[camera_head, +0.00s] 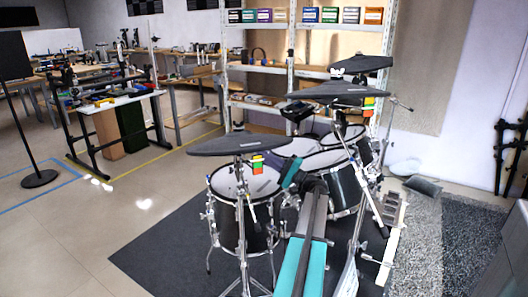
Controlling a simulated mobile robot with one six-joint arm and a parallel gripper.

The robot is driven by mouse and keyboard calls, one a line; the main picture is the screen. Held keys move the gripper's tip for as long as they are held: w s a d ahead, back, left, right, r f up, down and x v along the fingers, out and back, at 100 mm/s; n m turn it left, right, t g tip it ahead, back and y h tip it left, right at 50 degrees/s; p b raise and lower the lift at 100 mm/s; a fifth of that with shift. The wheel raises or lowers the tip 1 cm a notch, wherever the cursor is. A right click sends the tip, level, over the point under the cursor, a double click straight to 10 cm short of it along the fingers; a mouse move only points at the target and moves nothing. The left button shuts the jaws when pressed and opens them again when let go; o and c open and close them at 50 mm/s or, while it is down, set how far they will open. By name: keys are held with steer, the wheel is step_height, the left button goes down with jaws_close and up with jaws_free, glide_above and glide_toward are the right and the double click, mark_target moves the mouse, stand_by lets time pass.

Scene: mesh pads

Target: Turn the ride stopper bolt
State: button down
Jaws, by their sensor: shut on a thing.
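A dark cymbal pad (236,144) is at the front left, and another (338,90) is higher at the right. A coloured block (257,164) in yellow, green and orange hangs under the left pad's right end. A similar block (368,103) is under the right pad. My arm reaches up from the bottom middle into the kit. My gripper (291,171) is at its far end, close over the drums and right of the left block. Its jaws are shut, but what they hold is too small to make out. I cannot pick out the ride stopper bolt.
A small top cymbal pad (362,64) rises at the back right. Metal stands and drums (245,193) crowd both sides of my arm. Metal shelves (290,71) stand behind the kit, and workbenches (110,105) at the left. The floor at the front left is clear.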

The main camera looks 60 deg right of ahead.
steer(key=m+g+p, duration=0.1)
steer(key=p, duration=0.2)
steer(key=m+g+y+p, duration=0.1)
steer(key=m+g+p, duration=0.1)
steer(key=p, duration=0.1)
steer(key=shift+d+r, duration=0.1)
steer(key=shift+r, duration=0.3)
steer(key=shift+f, duration=0.15)
steer(key=c, duration=1.9)
jaws_free()
steer(key=shift+s, duration=0.15)
steer(key=shift+s+d+f, duration=0.1)
steer(key=shift+s+d, duration=0.05)
steer(key=shift+s, duration=1.05)
steer(key=shift+s+d+f, duration=0.1)
steer(key=shift+s+d, duration=0.1)
steer(key=shift+s, duration=1)
steer(key=shift+s+d+f, duration=0.1)
steer(key=shift+s+d, duration=0.05)
steer(key=shift+s, duration=1.05)
steer(key=shift+f, duration=0.1)
